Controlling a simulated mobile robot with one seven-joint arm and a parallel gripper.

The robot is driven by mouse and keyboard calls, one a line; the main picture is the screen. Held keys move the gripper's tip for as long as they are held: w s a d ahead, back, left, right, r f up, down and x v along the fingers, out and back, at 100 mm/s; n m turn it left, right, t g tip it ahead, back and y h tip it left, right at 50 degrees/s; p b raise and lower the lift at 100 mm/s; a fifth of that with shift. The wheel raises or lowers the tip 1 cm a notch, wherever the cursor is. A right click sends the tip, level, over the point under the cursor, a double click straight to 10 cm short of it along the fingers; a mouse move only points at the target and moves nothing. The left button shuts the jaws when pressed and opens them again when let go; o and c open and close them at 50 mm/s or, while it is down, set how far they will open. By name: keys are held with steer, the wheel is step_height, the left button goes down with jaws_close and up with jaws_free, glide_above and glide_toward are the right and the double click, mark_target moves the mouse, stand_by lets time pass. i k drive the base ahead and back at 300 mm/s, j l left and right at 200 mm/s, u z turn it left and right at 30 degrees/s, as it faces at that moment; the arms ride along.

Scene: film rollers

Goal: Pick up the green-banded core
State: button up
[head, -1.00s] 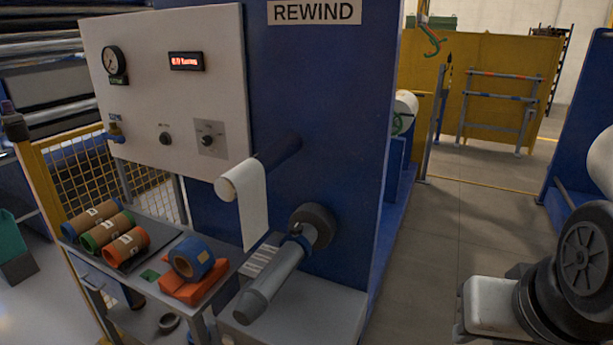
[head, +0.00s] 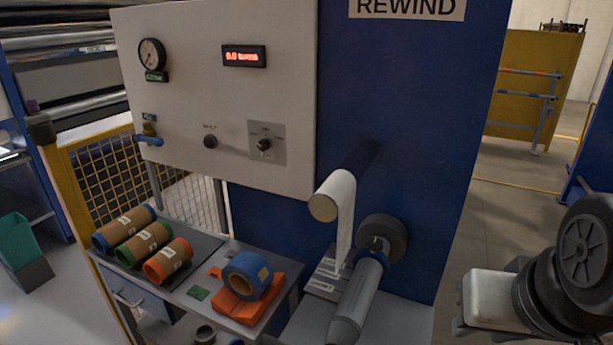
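The green-banded core (head: 147,243) is a brown cardboard tube with a green end and a pale label. It lies on its side on a dark mat on the side table, between a blue-ended core (head: 126,226) and an orange-ended core (head: 169,260). The gripper end of my arm (head: 490,300) seems to be the pale block at the lower right. It is well away from the cores, and its finger opening cannot be made out.
On the table (head: 213,300) right of the cores, a blue roll (head: 238,282) rests on an orange block (head: 250,306). The rewind shaft (head: 358,298) juts forward nearby. A white web hangs from a roller (head: 324,207) above. Open floor (head: 500,225) lies to the right.

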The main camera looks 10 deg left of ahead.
mark_target(134, 250)
steer(key=i+j, duration=0.1)
steer(key=j, duration=1.25)
steer(key=i+j, duration=0.15)
steer(key=j, duration=0.55)
steer(key=i+j, duration=0.1)
steer(key=j, duration=1.3)
steer(key=i+j, duration=0.15)
steer(key=j, duration=0.5)
steer(key=i+j, duration=0.1)
steer(key=j, duration=0.6)
